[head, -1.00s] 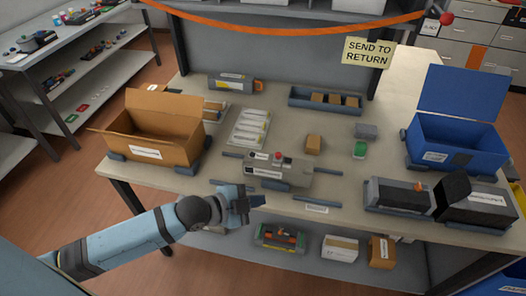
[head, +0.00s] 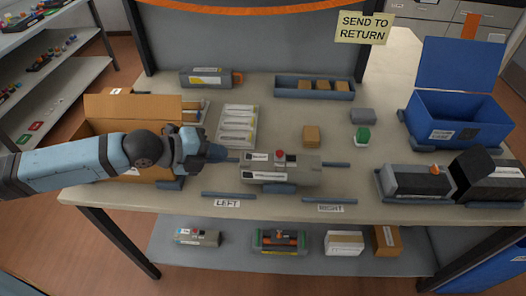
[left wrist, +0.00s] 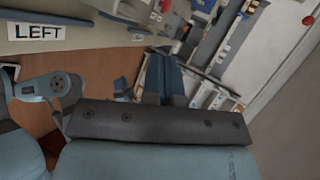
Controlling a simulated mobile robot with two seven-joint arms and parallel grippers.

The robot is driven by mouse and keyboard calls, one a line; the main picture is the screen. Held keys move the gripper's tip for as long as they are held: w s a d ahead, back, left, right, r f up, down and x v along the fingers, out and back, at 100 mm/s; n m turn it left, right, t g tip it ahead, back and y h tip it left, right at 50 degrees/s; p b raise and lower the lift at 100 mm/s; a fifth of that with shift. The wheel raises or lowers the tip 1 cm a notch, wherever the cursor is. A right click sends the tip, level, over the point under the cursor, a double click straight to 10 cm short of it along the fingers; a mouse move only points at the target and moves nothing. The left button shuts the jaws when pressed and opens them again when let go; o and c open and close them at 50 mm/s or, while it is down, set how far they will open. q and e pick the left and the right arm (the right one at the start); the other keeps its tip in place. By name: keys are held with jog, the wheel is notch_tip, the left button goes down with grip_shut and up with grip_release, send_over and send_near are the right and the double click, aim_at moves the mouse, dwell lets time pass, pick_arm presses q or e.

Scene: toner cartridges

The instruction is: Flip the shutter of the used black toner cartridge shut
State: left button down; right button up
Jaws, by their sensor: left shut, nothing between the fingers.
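A grey cartridge-like unit (head: 282,168) with a red knob and white labels lies at the middle of the workbench. I cannot tell for sure that it is the used black toner cartridge, and its shutter is too small to make out. My left gripper (head: 222,153) is shut and empty, just left of this unit, above the bench and apart from it as far as I can see. Its closed blue fingers (left wrist: 172,82) show in the left wrist view. My right gripper is not in view.
An open cardboard box (head: 118,105) stands behind my left arm. White packets (head: 237,126) lie behind the unit. A blue lidded bin (head: 458,128) and a dark cartridge (head: 420,180) beside a black box (head: 492,184) are at right. Blue bars marked LEFT (head: 228,195) and RIGHT (head: 330,201) lie in front.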

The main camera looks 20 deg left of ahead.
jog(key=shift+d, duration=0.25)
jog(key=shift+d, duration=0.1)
pick_arm(q)
send_near(277, 153)
jog(key=x, duration=0.5)
jog(key=shift+f, duration=0.35)
jog(key=shift+w+d+f+p, duration=0.2)
jog(key=shift+w+d+p, duration=0.1)
jog(key=shift+w+d, duration=0.3)
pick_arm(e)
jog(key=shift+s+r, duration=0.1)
